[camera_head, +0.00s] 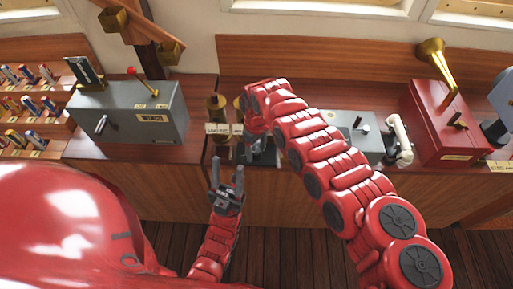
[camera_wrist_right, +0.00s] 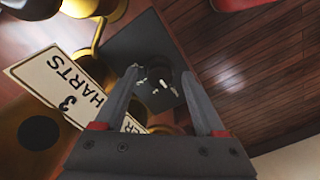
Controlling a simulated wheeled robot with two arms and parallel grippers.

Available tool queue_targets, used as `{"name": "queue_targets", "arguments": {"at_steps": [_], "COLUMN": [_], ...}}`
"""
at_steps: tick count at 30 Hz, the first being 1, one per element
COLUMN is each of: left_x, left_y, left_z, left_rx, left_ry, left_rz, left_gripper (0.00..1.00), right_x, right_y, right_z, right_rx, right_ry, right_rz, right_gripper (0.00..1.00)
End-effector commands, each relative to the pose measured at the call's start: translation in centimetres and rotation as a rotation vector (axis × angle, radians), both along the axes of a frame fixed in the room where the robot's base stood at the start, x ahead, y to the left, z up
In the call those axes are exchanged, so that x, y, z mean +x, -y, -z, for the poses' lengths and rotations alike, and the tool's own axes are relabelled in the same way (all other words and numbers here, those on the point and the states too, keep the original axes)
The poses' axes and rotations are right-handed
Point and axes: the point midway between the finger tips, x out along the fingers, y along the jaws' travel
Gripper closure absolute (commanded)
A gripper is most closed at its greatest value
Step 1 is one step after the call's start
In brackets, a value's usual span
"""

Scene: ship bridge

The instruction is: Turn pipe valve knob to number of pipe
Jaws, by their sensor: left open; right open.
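In the right wrist view, a dark valve knob (camera_wrist_right: 158,86) with small white marks sits on a dark square plate (camera_wrist_right: 122,46). My right gripper (camera_wrist_right: 160,73) is open, with its fingertips on either side of the knob; I cannot tell whether they touch it. In the head view, brass pipes (camera_head: 216,105) with small cream labels (camera_head: 217,129) stand on the counter, partly behind my right arm. My left gripper (camera_head: 228,172) is open and empty in front of the counter.
A grey box with a red-tipped lever (camera_head: 150,112) stands left of the pipes. A rack of small coloured items (camera_head: 30,105) is at far left. A grey box with a white handset (camera_head: 399,138) and a red box (camera_head: 438,125) with a brass horn stand at right.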

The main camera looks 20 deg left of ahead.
Motion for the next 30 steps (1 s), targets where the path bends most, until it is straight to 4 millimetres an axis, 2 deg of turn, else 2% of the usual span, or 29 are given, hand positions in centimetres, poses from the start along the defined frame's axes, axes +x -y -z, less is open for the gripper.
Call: {"name": "queue_targets", "arguments": {"at_steps": [10,11,22,30], "left_x": [-0.01,0.00,0.00,0.00], "left_y": [0.00,0.00,0.00,0.00], "left_z": [-0.05,-0.05,-0.04,-0.03], "left_rx": [0.000,0.000,0.000,0.000], "left_ry": [0.000,0.000,0.000,0.000], "left_rz": [0.000,0.000,0.000,0.000], "left_gripper": [0.50,0.50,0.50,0.50], "right_x": [0.02,0.03,0.04,0.05], "right_y": [0.03,0.03,0.03,0.03], "right_z": [0.51,0.50,0.47,0.47], "right_rx": [0.000,0.000,0.000,0.000], "right_ry": [0.001,0.001,0.001,0.001], "right_rz": [-0.001,-0.001,0.000,0.011], "right_gripper": [0.29,0.32,0.99,1.00]}}
